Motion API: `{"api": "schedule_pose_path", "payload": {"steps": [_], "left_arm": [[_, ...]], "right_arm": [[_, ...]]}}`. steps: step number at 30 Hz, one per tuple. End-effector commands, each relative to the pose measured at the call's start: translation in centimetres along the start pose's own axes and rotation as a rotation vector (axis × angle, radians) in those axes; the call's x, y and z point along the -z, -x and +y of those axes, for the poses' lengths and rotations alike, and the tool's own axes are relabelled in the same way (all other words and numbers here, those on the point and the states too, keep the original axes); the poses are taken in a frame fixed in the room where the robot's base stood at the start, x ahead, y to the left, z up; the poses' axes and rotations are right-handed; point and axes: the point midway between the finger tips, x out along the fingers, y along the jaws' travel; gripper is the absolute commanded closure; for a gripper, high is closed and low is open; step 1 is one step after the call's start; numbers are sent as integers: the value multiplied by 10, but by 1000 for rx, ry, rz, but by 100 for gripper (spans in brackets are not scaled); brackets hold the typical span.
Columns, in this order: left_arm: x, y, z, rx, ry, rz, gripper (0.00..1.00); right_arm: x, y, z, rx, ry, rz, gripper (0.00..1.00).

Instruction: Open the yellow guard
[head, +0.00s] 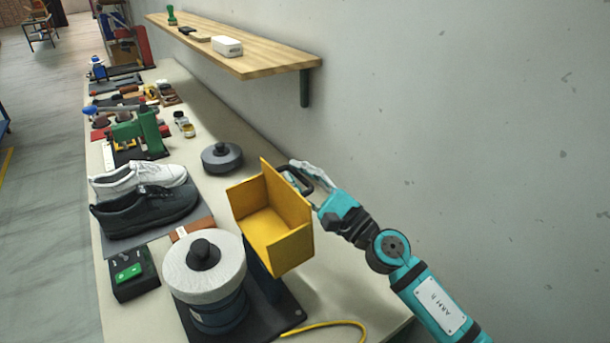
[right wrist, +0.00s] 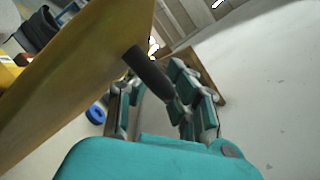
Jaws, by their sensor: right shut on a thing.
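The yellow guard (head: 262,228) is a box-like folded cover with an open side, standing on a dark stand at the front of the bench. It sits just right of a white wheel (head: 190,262) and does not cover the wheel's top. A dark handle (head: 285,173) sticks out from its wall side. My right gripper (head: 304,178) is shut on this handle. In the right wrist view the dark handle (right wrist: 148,72) runs from the yellow guard (right wrist: 85,75) in between the fingers (right wrist: 155,105). My left gripper is not in view.
A black shoe (head: 150,212) and a white shoe (head: 138,179) lie left of the guard. A green-button box (head: 132,272) and a round grey weight (head: 221,157) are nearby. A wooden shelf (head: 265,62) juts from the wall behind. A yellow cable (head: 335,323) lies in front.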

Motion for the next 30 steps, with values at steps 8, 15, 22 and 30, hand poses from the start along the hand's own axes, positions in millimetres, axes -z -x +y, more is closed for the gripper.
{"api": "schedule_pose_path", "payload": {"steps": [8, 15, 22, 30], "left_arm": [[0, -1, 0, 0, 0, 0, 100], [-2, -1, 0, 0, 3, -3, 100], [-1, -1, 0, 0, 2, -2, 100], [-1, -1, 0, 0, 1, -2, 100]], "right_arm": [[0, 0, 0, 0, -2, -2, 79], [0, 1, 1, -1, -3, -2, 79], [1, 30, 2, 0, -4, 1, 79], [1, 88, 1, 1, -5, 0, 79]]}}
